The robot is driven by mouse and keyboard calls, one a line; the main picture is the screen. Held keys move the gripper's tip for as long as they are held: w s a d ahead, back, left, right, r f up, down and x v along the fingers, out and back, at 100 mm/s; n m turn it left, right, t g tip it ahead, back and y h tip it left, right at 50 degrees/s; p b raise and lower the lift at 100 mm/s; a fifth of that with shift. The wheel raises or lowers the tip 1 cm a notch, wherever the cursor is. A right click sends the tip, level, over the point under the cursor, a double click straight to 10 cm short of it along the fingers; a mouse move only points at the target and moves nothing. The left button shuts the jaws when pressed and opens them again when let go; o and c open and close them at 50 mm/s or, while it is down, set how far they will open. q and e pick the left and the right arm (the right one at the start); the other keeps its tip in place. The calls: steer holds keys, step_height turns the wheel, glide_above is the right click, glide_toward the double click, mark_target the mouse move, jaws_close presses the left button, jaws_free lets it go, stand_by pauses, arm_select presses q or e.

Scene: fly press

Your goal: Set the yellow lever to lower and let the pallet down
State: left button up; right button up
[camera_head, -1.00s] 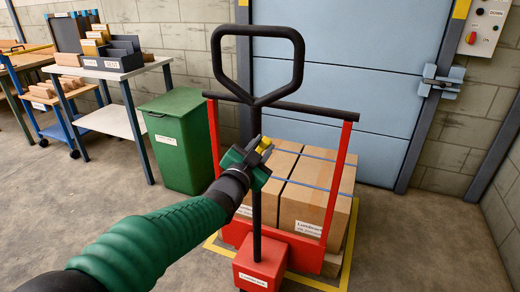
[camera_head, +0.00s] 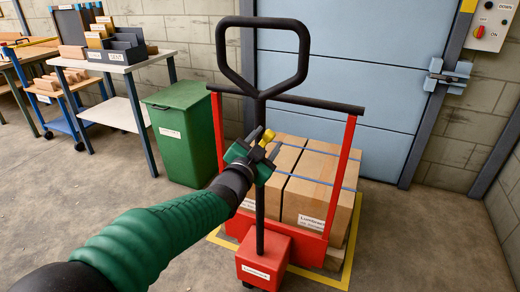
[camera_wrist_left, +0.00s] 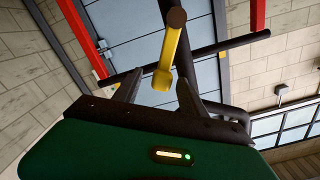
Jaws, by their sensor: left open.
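The yellow lever (camera_head: 266,138) sits on the black shaft of the red pallet truck (camera_head: 263,258), below its looped handle (camera_head: 263,58). My left gripper (camera_head: 256,143) is at the lever. In the left wrist view the lever (camera_wrist_left: 164,72) lies between the two open fingers (camera_wrist_left: 158,90), its end close to the gripper; I cannot tell whether it touches a finger. The pallet truck holds a load of cardboard boxes (camera_head: 314,190) strapped with blue bands. The pallet under the boxes is mostly hidden. My right gripper is not in view.
A yellow floor outline (camera_head: 347,262) surrounds the load. A green bin (camera_head: 182,135) stands to the left, beside a table (camera_head: 128,65) with dark trays. A blue door (camera_head: 345,75) is behind. The floor at the right is clear.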

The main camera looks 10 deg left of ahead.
arm_select(q)
steer(key=p+v, duration=0.3)
steer(key=v, duration=1.3)
steer(key=shift+s, duration=0.2)
steer(key=shift+a, duration=0.1)
steer(key=a+f+n+g+y, duration=0.3)
steer(key=f+g, duration=0.1)
steer(key=f, duration=0.6)
steer(key=s+a+f+n+g+y, duration=0.1)
steer(key=s+a+f+n+g, duration=0.3)
steer(key=s+f, duration=0.45)
steer(key=s+a+f+n+g+y, duration=0.1)
steer(key=s+a+f+n+g, duration=0.1)
steer(key=s+f+g, duration=0.55)
step_height(320, 180, up, 28)
steer(key=s+p, duration=0.1)
steer(key=p, duration=2.9)
steer(key=shift+s+d+t+p, duration=0.15)
steer(key=shift+s+t+p, duration=0.05)
steer(key=shift+t+p, duration=0.15)
